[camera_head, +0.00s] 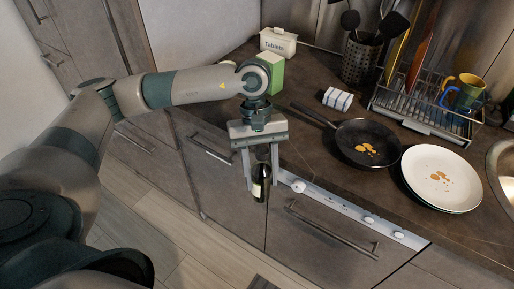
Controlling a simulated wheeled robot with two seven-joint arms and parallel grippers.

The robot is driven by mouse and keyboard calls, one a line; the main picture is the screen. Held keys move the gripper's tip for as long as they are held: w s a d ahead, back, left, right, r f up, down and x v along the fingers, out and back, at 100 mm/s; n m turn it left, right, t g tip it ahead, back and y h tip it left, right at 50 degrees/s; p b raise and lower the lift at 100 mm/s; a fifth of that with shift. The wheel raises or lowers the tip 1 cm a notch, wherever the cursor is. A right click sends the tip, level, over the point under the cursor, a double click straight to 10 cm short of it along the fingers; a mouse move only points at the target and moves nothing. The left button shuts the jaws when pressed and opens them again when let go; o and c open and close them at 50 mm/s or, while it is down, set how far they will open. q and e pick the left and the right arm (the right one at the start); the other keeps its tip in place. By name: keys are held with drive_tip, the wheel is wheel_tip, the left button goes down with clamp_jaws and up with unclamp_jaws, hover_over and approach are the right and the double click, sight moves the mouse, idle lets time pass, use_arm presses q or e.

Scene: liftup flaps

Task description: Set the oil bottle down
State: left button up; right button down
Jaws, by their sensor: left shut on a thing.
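My left gripper (261,166) points down in front of the counter's front edge. It is shut on a dark oil bottle (260,189) with a pale label, which hangs upright between the fingers. The bottle's upper part is partly hidden by the gripper. In the picture the bottle overlaps the cabinet fronts below the counter (310,148); I cannot tell its exact distance from the edge. My right gripper is not in view.
A black frying pan (350,137) and stacked white plates (455,165) stand on the counter to the right. A dish rack (425,122), a utensil holder (360,60), a green box (272,72) and a white tablets box (278,42) stand further back. Dark counter left of the pan is free.

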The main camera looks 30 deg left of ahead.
sight(258, 200)
use_arm(q)
drive_tip(key=s+f+m+y, duration=0.1)
drive_tip(key=f+m, duration=0.1)
drive_tip(key=f, duration=0.1)
drive_tip(key=s+f+m, duration=0.1)
drive_tip(key=f+m, duration=0.2)
drive_tip(key=s+d+f+m+g+y+p, duration=0.1)
drive_tip(key=f+m, duration=0.1)
drive_tip(key=f, duration=0.1)
drive_tip(key=shift+s+f+m+y, duration=0.15)
drive_tip(key=shift+m+y, duration=0.15)
drive_tip(key=shift+m, duration=0.1)
drive_tip(key=shift+s+a+f, duration=0.1)
drive_tip(key=shift+f, duration=0.2)
drive_tip(key=shift+a, duration=0.1)
